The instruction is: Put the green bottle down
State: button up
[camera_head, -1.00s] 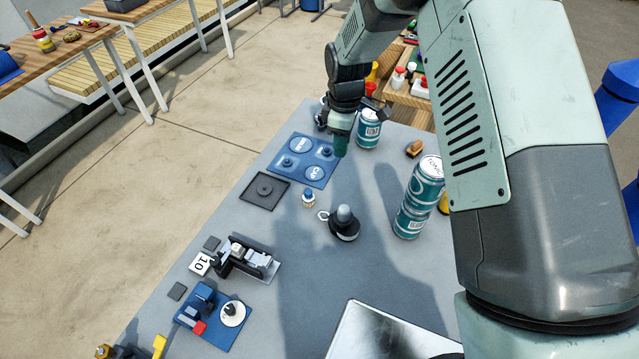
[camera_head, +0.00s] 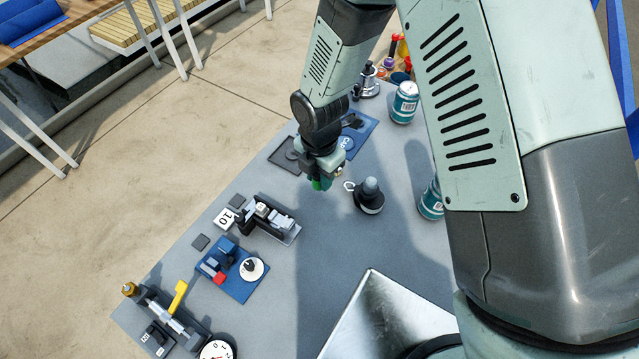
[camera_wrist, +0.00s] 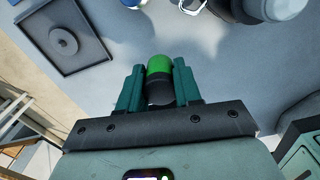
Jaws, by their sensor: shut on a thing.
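The green bottle (camera_wrist: 159,66) sits between my gripper's two teal fingers in the wrist view. Its bright green end and a dark band show; the rest is hidden by the gripper. In the head view my gripper (camera_head: 322,181) is shut on the bottle, and only a small green part (camera_head: 320,184) shows at the fingertips. My gripper is over the grey table (camera_head: 310,240), left of a black knob-like fitting with a ring (camera_head: 369,196). I cannot tell whether the bottle touches the table.
A dark square plate (camera_wrist: 65,42) lies close by on the left in the wrist view. A clamp-like device (camera_head: 268,220), a blue plate with a white dial (camera_head: 236,270) and a metal tray (camera_head: 385,325) are nearer. Teal cans (camera_head: 404,103) stand to the right. Bare table lies between.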

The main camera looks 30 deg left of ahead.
aim_at(319, 185)
jog(key=shift+f, duration=1.9)
jog(key=shift+f, duration=0.2)
jog(key=o, duration=1)
jog(key=shift+o, duration=0.2)
jog(key=shift+r, duration=0.2)
